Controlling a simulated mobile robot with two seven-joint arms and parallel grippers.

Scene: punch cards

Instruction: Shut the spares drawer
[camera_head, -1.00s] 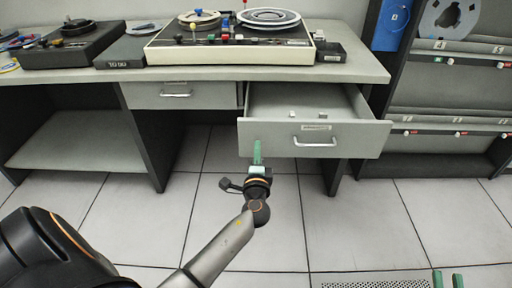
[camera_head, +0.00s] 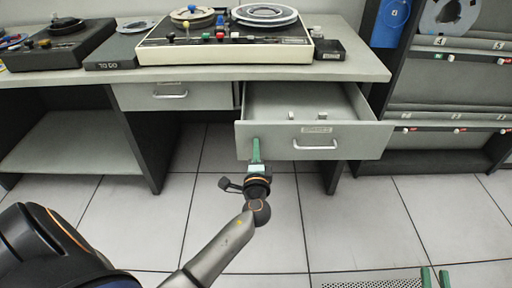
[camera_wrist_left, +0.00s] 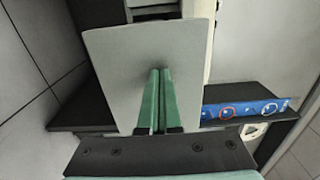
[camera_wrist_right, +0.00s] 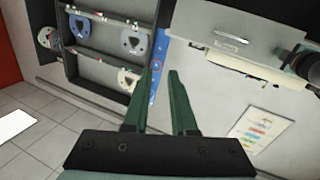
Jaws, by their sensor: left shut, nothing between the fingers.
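The right-hand desk drawer (camera_head: 360,140) is pulled well out in the head view; its label is too small to read. It has a silver handle (camera_head: 315,146), and two small pale items lie inside. My left gripper (camera_head: 255,142) is shut and empty, pointing at the left part of the drawer front, left of the handle. In the left wrist view its fingertips (camera_wrist_left: 160,72) are at the plain grey panel (camera_wrist_left: 120,70), with a dark shadow at the tips; I cannot tell whether they touch. My right gripper (camera_wrist_right: 160,75) is open and empty, low at the right of the head view (camera_head: 435,276).
A second desk drawer (camera_head: 200,97) to the left is closed. A tape deck (camera_head: 225,50) stands on the desk (camera_head: 365,68) above. A dark rack (camera_head: 450,90) with reels stands at the right.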

